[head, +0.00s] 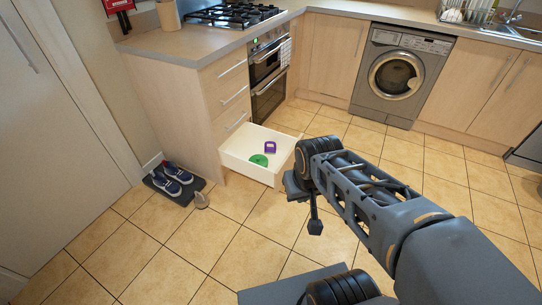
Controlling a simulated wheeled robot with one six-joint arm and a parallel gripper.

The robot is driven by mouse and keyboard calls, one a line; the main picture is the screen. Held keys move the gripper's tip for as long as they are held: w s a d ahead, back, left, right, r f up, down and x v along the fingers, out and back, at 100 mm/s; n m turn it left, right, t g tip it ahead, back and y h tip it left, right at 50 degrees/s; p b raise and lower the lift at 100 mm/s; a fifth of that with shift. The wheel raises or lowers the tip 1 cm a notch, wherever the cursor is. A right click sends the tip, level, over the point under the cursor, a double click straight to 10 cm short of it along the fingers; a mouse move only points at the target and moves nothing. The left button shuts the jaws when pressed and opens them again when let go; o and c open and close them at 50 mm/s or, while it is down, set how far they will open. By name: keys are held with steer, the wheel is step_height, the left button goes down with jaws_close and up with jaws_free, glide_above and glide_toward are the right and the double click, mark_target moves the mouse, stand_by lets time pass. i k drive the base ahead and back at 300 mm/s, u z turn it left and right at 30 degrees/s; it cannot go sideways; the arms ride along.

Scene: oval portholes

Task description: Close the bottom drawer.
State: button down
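The bottom drawer (246,171) is pulled well out of the wooden cabinet at the left of the oven, low above the floor. Its white inside shows, and a purple item (270,147) and a green item (259,160) lie in it. My gripper (304,208) is beside the drawer's outer front corner in the picture, with a dark finger hanging down. It covers part of the drawer's front end. I cannot tell whether it touches the drawer, or whether its fingers are open or shut.
The drawers above (234,95) look shut. Blue shoes (174,179) stand on a dark mat (199,184) left of the drawer, with a small beige item (201,200) beside it. An oven (268,77) and a washing machine (398,76) stand behind. The tiled floor is mostly clear.

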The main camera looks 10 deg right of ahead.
mark_target(249, 140)
steer(key=u, duration=0.15)
steer(key=i, duration=1.1)
steer(key=z, duration=0.55)
